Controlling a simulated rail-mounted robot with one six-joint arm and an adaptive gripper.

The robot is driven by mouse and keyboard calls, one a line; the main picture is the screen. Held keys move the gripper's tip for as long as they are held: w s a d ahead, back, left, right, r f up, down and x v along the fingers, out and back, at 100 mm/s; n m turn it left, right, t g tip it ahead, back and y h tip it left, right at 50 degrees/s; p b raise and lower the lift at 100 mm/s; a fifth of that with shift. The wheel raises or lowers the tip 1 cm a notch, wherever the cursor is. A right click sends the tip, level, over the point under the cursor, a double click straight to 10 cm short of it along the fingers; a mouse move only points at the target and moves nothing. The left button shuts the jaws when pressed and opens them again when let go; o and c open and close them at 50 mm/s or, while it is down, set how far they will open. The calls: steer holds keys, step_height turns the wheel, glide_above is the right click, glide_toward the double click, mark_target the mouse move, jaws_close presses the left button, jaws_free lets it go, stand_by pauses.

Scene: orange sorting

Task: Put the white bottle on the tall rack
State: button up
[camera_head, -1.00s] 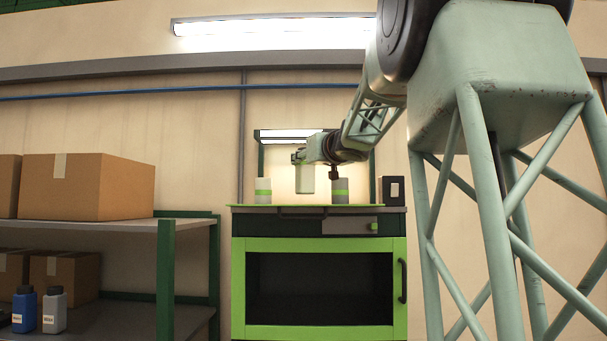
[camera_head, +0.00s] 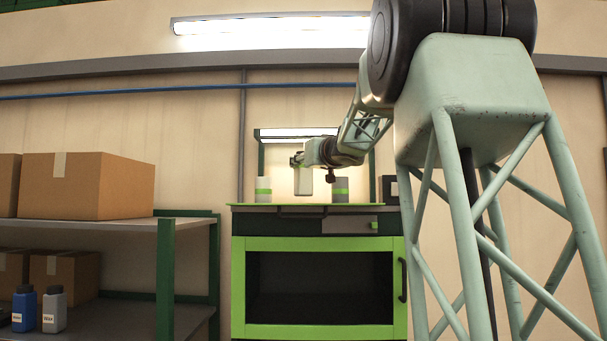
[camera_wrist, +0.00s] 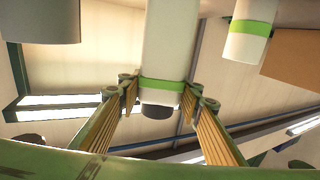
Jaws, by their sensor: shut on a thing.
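My gripper (camera_head: 297,160) is shut on a white bottle (camera_head: 303,182) above the back of a green oven-like cabinet. In the wrist view, the white bottle (camera_wrist: 168,45) with a green band and a dark end lies between the two ribbed fingers (camera_wrist: 165,120). I cannot tell whether its base touches the cabinet top. Another white bottle (camera_head: 54,312), labelled and with a dark cap, stands on the lower shelf of a green-posted rack (camera_head: 166,280) at the left. I cannot tell which structure is the tall rack.
A blue bottle (camera_head: 24,310) and cardboard boxes (camera_head: 90,188) are on the rack.

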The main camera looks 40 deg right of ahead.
mark_target(306, 171)
steer(key=shift+s+f+b, duration=0.1)
steer(key=shift+f+b, duration=0.55)
steer(key=shift+f, duration=0.75)
steer(key=shift+f, duration=0.2)
steer(key=o, duration=1.1)
steer(key=shift+c, duration=0.2)
steer(key=shift+r, duration=0.15)
steer(key=v, duration=1.2)
steer(key=shift+a, duration=0.1)
